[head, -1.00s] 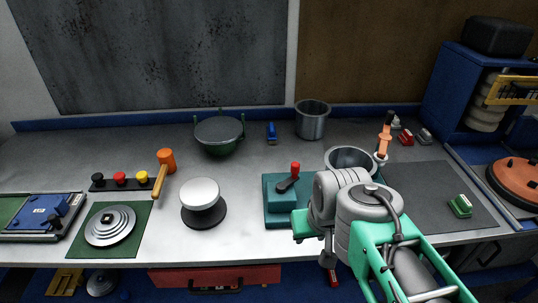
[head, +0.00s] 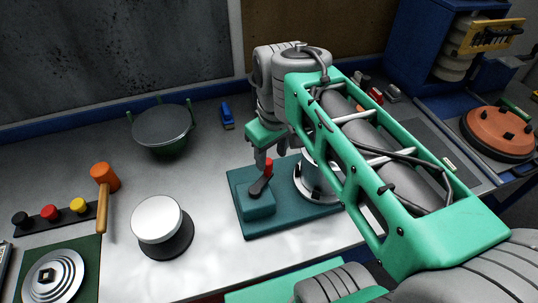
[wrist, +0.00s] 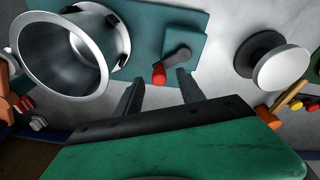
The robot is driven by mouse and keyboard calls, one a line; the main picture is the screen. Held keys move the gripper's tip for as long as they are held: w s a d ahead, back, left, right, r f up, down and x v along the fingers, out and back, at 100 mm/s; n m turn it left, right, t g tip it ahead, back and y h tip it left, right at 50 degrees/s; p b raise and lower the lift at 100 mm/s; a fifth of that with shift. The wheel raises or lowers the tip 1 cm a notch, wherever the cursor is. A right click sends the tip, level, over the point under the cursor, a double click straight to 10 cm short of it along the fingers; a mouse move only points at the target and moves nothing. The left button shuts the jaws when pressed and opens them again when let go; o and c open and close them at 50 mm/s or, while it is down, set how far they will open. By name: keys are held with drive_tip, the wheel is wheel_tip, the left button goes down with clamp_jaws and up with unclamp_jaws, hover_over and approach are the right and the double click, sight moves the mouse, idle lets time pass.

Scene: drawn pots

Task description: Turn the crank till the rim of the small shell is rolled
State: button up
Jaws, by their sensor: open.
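The crank (head: 257,187), a short dark arm with a red knob (head: 268,168), sits on a teal block of the teal machine base (head: 236,208). In the wrist view the red knob (wrist: 158,75) lies just ahead of my fingertips, roughly between them. My gripper (head: 272,160) is open and empty, pointing down at the knob; I cannot tell whether a finger touches it. The small shell (head: 312,180), a grey metal cylinder, stands on the same base, mostly behind my arm. The wrist view shows its open mouth and wide flat rim (wrist: 62,98).
A lidded green pot (head: 162,126) and a blue tool (head: 227,115) are behind. Bare bench lies between the pot and the base.

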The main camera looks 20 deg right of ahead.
sight(268, 160)
drive_tip(key=w+r+n+g, duration=0.1)
drive_tip(key=w+n, duration=0.2)
drive_tip(key=shift+r+g, duration=0.35)
drive_tip(key=shift+g, duration=0.05)
wheel_tip(268, 160, down, 7)
drive_tip(key=shift+s+f+p, duration=0.15)
drive_tip(key=shift+f+p, duration=0.05)
drive_tip(key=shift+p, duration=0.15)
clamp_jaws()
drive_tip(key=shift+r, duration=0.1)
idle(0.8)
